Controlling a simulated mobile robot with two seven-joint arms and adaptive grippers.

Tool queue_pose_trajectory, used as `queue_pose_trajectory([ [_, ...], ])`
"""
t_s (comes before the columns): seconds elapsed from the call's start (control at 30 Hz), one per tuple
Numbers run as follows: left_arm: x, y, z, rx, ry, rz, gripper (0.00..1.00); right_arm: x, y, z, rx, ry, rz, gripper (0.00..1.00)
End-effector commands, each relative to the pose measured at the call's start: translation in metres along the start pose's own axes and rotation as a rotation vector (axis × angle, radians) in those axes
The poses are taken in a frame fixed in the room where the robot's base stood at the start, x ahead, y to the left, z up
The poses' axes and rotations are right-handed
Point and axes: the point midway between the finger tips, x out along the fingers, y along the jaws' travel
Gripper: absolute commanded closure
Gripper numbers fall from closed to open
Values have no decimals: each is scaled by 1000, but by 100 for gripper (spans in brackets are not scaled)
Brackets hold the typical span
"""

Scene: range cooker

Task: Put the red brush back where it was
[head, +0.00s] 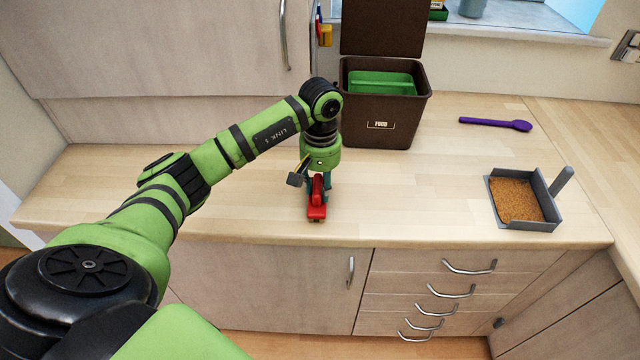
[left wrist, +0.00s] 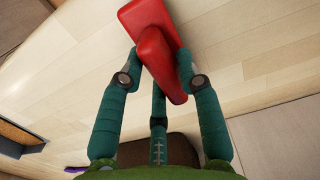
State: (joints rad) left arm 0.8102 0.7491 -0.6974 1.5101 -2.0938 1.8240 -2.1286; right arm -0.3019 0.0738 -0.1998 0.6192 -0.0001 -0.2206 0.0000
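The red brush (head: 317,199) is near the front edge of the wooden counter, below my left arm's end. It also shows in the left wrist view (left wrist: 158,50), between the fingertips. My left gripper (head: 317,182) points down at the brush, with its teal fingers on both sides of the brush's narrow part in the left wrist view (left wrist: 160,62). The fingers appear closed on it. I cannot tell whether the brush rests on the counter or is slightly above it. My right gripper is not in view.
A brown food bin (head: 384,130) with its lid up and a green inside stands behind the gripper. A grey dustpan (head: 545,226) holding brown crumbs lies at the right. A purple spoon (head: 495,123) lies behind it. The counter (head: 420,190) between brush and dustpan is clear.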

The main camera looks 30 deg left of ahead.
Motion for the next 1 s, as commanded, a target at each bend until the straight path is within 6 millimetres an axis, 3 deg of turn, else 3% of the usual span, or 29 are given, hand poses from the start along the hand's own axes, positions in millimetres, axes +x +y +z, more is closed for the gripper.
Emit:
queue_pose_trajectory([
  [0.43, -6, 0, 1, 0, -1, 0, 48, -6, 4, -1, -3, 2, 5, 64],
  [0.5, -10, 0, -1, 0, 3, 1, 48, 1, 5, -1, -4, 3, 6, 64],
  [0.8, -74, 0, -2, -1, 7, 3, 48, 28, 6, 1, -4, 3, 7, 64],
  [1.0, -108, 0, -1, -1, 4, -1, 48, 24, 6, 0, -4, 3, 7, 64],
])
